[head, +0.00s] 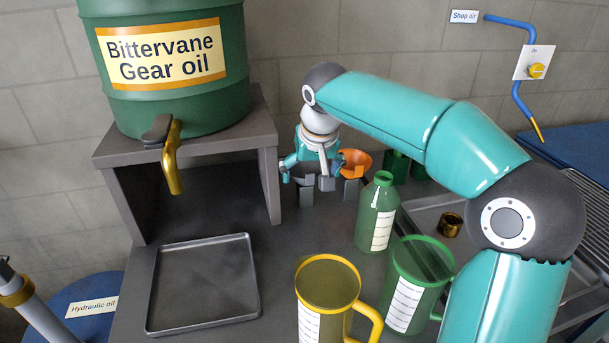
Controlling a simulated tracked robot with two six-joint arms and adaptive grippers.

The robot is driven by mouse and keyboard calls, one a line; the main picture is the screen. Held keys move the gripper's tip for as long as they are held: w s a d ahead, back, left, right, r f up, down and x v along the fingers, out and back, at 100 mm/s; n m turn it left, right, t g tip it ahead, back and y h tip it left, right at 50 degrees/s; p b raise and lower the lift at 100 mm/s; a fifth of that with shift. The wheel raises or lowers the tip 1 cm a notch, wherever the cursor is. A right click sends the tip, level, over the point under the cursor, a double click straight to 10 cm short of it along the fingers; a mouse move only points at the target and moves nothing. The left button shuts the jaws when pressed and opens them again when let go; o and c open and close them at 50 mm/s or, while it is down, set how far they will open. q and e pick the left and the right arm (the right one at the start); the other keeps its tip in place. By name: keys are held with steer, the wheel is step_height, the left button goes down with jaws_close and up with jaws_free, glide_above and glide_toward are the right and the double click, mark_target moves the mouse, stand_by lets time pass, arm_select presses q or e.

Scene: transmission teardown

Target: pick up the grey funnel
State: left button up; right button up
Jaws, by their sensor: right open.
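What looks like the grey funnel (302,183) stands in a small grey holder at the back of the bench, left of the orange funnel (356,158). It is small in the head view and partly hidden by my right gripper. My right gripper (308,178) points down over it from above, its fingers open and spread to either side. I cannot tell whether the fingers touch the funnel. My left gripper is not in view.
A green gear oil drum (165,95) with a brass tap stands on a grey stand at left. A shallow tray (203,284) lies empty in front. A green bottle (377,215), yellow-rimmed jug (327,285) and green jug (420,265) stand before the funnels.

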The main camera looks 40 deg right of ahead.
steer(key=x, duration=0.4)
jaws_close()
stand_by(0.4)
